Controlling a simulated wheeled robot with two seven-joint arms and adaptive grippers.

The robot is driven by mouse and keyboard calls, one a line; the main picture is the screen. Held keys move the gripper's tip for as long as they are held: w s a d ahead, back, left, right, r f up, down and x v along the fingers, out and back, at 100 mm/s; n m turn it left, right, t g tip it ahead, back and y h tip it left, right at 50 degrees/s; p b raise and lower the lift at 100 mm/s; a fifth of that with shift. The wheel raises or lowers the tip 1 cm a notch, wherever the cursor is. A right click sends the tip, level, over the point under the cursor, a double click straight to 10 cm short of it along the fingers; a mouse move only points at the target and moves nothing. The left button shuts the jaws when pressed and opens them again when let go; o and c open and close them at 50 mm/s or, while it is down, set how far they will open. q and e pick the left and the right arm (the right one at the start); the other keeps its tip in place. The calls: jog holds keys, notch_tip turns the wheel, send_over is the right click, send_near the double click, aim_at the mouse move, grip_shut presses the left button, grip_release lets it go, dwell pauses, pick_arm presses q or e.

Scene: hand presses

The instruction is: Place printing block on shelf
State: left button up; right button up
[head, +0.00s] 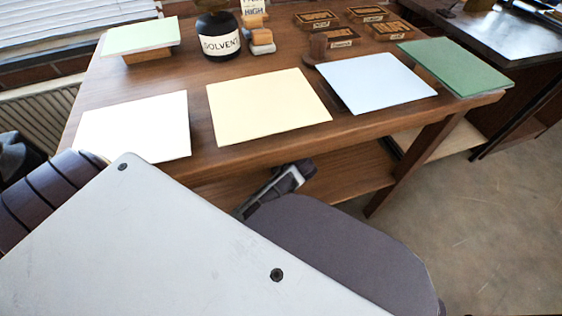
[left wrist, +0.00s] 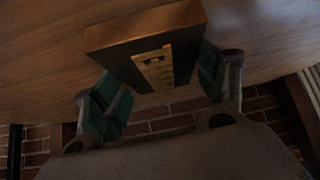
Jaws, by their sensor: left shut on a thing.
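A printing block (left wrist: 150,42), dark wood with a gold-coloured raised face, is held between the green-grey fingers of my left gripper (left wrist: 160,85) in the left wrist view. The fingers press on it from both sides. A broad wooden surface lies behind the block; I cannot tell whether they touch. In the head view, part of my left gripper (head: 277,188) shows below the table's front edge, by the wooden lower shelf (head: 345,180). The held block is hidden there. My right gripper is not in view.
On the tabletop (head: 190,75) lie white, cream, blue and green sheets. A solvent bottle (head: 217,36), a wooden stamp (head: 318,48) and several other blocks (head: 390,31) stand toward the back. A table leg (head: 412,165) bounds the shelf at right.

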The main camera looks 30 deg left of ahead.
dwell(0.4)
pick_arm(q)
jog(key=o, duration=1.2)
jog(key=shift+f, duration=0.1)
jog(key=shift+o, duration=0.2)
